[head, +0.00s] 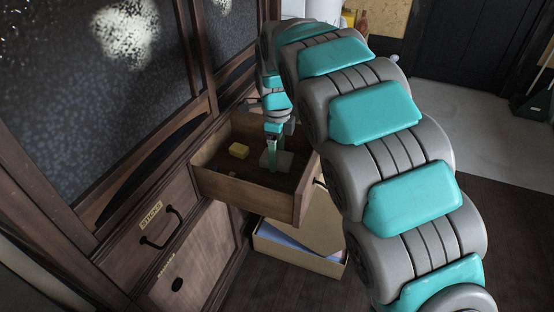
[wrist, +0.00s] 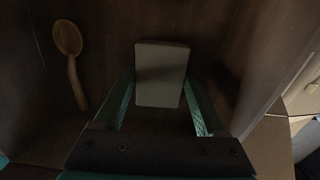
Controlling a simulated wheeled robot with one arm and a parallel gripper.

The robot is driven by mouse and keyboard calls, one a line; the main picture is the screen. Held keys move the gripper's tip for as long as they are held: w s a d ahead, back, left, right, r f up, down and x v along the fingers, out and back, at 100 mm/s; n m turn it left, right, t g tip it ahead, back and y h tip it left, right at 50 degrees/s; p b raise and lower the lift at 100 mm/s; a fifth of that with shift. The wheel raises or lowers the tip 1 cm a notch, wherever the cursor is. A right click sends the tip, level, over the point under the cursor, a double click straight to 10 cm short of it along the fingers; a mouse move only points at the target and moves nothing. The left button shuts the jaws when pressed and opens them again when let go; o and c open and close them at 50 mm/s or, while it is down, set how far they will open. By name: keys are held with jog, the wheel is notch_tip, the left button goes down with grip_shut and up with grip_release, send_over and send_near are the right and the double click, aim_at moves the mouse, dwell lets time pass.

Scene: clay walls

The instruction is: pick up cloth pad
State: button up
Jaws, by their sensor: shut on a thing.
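The cloth pad (wrist: 161,62) is a pale grey, rounded rectangle between the two green fingers of my gripper (wrist: 160,88) in the wrist view. My gripper is shut on it, with a finger along each side. In the head view my gripper (head: 272,161) reaches down into the open wooden drawer (head: 246,192), and the pale pad (head: 284,160) shows at its fingertips, low in the drawer. I cannot tell whether the pad touches the drawer floor.
A wooden spoon (wrist: 69,42) lies at the left in the wrist view. Drawer walls stand close around my gripper. An open box (head: 300,255) is below the drawer. A closed drawer labelled STICKS (head: 152,215) is at left.

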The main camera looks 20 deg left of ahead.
jog(key=shift+c, duration=0.5)
notch_tip(320, 180, up, 10)
dwell(0.4)
jog(key=o, duration=0.8)
jog(key=c, duration=0.7)
jog(key=shift+w, duration=0.1)
